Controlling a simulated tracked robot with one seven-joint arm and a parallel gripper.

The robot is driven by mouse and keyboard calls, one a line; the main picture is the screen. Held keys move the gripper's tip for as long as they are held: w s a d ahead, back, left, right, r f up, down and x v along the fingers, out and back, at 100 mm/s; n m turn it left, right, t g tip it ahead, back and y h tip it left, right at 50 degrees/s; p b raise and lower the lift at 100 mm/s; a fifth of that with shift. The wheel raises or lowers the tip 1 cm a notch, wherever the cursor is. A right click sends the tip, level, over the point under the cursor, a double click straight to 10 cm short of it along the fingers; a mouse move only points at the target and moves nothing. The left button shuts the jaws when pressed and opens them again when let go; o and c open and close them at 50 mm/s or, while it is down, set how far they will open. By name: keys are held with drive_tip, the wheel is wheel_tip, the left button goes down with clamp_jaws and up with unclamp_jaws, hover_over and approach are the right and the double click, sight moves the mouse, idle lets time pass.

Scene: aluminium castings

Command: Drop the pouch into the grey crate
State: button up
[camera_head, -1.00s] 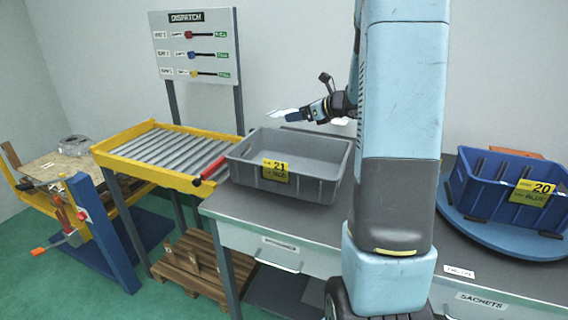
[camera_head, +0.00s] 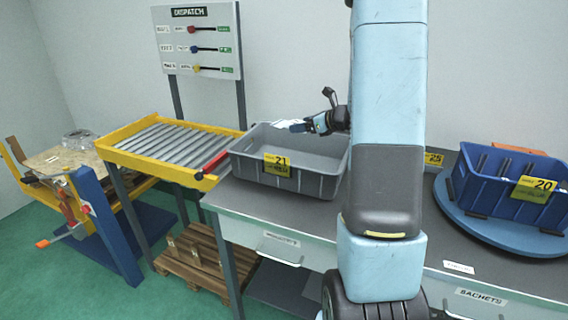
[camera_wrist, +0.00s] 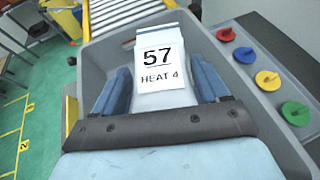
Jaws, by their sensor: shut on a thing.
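The pouch (camera_wrist: 158,92) is pale with a white label reading "57 HEAT 4", seen in the wrist view between the two blue fingers. It shows small and white in the head view (camera_head: 284,124). My gripper (camera_head: 298,127) is shut on it. The grey crate (camera_head: 318,184), with a yellow tag marked 21, stands on the bench left of my arm. In the head view the pouch is above the crate's far part. In the wrist view the crate wall (camera_wrist: 88,58) shows around the pouch. The pouch's lower end is hidden by my gripper.
A yellow-framed roller conveyor (camera_head: 165,145) stands left of the crate, with a red bar at its near end. A blue crate (camera_head: 490,187) tagged 20 sits on a blue turntable (camera_head: 480,232) at right. Coloured knobs (camera_wrist: 268,80) show beside the crate in the wrist view.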

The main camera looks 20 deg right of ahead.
drive_tip(key=o, duration=1.2)
drive_tip(key=shift+d+r, duration=0.1)
drive_tip(key=shift+s+d+r, duration=0.1)
drive_tip(key=shift+s+d, duration=0.05)
drive_tip(key=shift+s, duration=0.15)
drive_tip(key=v, duration=1.3)
drive_tip(key=s+a+r+n+g, duration=0.25)
drive_tip(key=s+a+n, duration=0.35)
drive_tip(key=a, duration=0.4)
drive_tip(key=s+a+r+n+g, duration=0.2)
drive_tip(key=s+a+n+g, duration=0.2)
drive_tip(key=a+n, duration=0.45)
drive_tip(key=s+a+r+n+h, duration=0.1)
drive_tip(key=s+a+n+h, duration=0.1)
drive_tip(key=s+n, duration=0.5)
drive_tip(key=s+a+r+n+h, duration=0.2)
drive_tip(key=s+a+n+h, duration=0.1)
drive_tip(key=s+n, duration=0.4)
drive_tip(key=shift+n+h, duration=0.7)
drive_tip(key=shift+n, duration=0.15)
